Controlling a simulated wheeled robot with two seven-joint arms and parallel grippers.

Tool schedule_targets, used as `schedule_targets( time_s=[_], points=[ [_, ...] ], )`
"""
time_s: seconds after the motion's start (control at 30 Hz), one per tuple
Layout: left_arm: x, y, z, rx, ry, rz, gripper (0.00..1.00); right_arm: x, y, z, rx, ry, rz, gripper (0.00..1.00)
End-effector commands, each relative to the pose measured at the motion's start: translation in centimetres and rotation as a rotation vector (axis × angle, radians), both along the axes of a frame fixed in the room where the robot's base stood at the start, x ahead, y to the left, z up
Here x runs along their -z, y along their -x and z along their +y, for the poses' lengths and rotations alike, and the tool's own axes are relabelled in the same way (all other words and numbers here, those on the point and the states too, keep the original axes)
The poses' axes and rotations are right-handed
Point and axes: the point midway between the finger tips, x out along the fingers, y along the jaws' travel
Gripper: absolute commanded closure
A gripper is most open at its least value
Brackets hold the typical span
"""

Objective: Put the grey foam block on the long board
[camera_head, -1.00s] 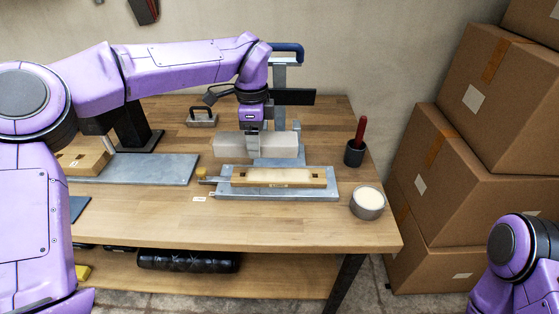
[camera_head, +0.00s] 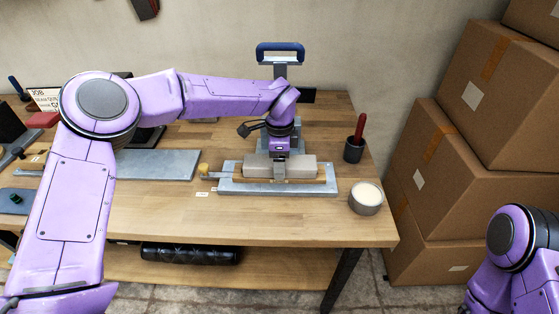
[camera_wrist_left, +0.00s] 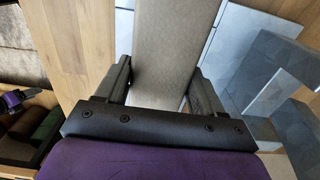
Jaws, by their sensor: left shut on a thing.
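The grey foam block (camera_head: 256,168) is a long, pale grey bar in my left gripper (camera_head: 280,178). The gripper is shut around its middle. In the left wrist view the block (camera_wrist_left: 178,40) runs between the two fingers. The long board (camera_head: 312,181), light wood, lies under the block on a grey metal plate (camera_head: 275,191). The block lies lengthwise along the board and hides most of its top. I cannot tell whether the block touches the board. My right gripper is out of view.
A round tin with pale contents (camera_head: 366,198) stands right of the plate, with a dark cup and red handle (camera_head: 356,142) behind it. A blue-handled press (camera_head: 280,55) stands behind. A flat metal plate (camera_head: 160,165) lies left. Cardboard boxes (camera_head: 460,170) are stacked right of the table.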

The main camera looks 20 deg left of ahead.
Motion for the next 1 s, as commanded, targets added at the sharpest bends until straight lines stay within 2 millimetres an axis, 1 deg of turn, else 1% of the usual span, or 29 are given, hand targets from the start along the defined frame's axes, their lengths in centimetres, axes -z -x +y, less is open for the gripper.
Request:
schedule_targets(
  time_s=[0.03,0.1,0.37,0.47,0.5,0.57,0.8,0.9,1.0],
  points=[
    [0.1,0.0,0.0,0.0,0.0,0.0,0.26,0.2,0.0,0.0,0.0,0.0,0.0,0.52],
    [0.1,0.0,0.0,0.0,0.0,0.0,0.07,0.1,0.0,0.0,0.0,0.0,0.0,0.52],
    [0.0,0.0,0.0,0.0,0.0,0.0,0.07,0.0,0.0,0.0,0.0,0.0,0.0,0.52],
    [-0.7,0.0,0.0,0.0,0.0,-0.001,0.07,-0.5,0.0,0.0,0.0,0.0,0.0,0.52],
    [-1.1,-0.1,0.0,-0.001,0.0,-0.003,0.07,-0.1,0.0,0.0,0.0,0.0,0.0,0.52],
    [-2.3,-0.1,0.0,0.0,0.0,-0.005,0.07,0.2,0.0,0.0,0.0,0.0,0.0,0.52],
    [-8.6,0.0,0.0,-0.001,0.0,-0.004,0.07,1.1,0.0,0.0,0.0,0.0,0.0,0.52],
    [-10.6,0.0,0.0,-0.001,-0.001,-0.003,0.07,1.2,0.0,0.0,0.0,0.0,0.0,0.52],
    [-11.7,0.0,0.0,0.0,-0.001,-0.001,0.07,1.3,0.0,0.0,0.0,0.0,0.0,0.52]
  ],
)
